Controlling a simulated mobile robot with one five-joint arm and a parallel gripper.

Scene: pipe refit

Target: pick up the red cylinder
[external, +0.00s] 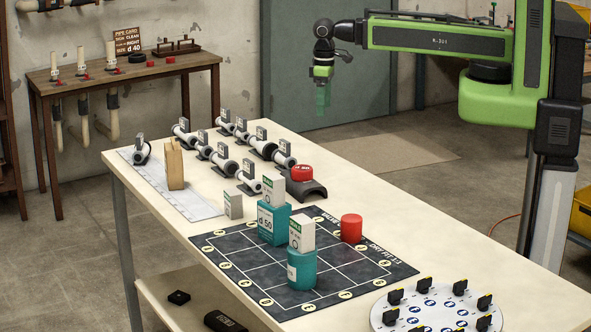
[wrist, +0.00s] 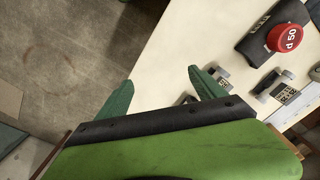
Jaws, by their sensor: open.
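A red cylinder (external: 351,228) stands upright on the dark grid mat (external: 225,245), near its far right edge, in the external view. A second, shorter red round piece (external: 302,173) rests on a dark curved saddle (external: 304,189) farther back. In the wrist view this red piece (wrist: 286,38) carries the mark "d 50" at the upper right. My gripper (external: 322,100) is raised high, pointing down, beyond the table's far side. Its green fingers (wrist: 162,78) are spread and empty, well away from both red pieces. The cylinder on the mat is not visible in the wrist view.
Teal blocks with pale boxes on top (external: 273,224) (external: 301,264) stand on the mat, left of the cylinder. Several grey-and-white pipe fittings (external: 222,163) line the table behind. A round dial plate (external: 436,312) lies at the front right. Bare tabletop (external: 400,215) lies right of the mat.

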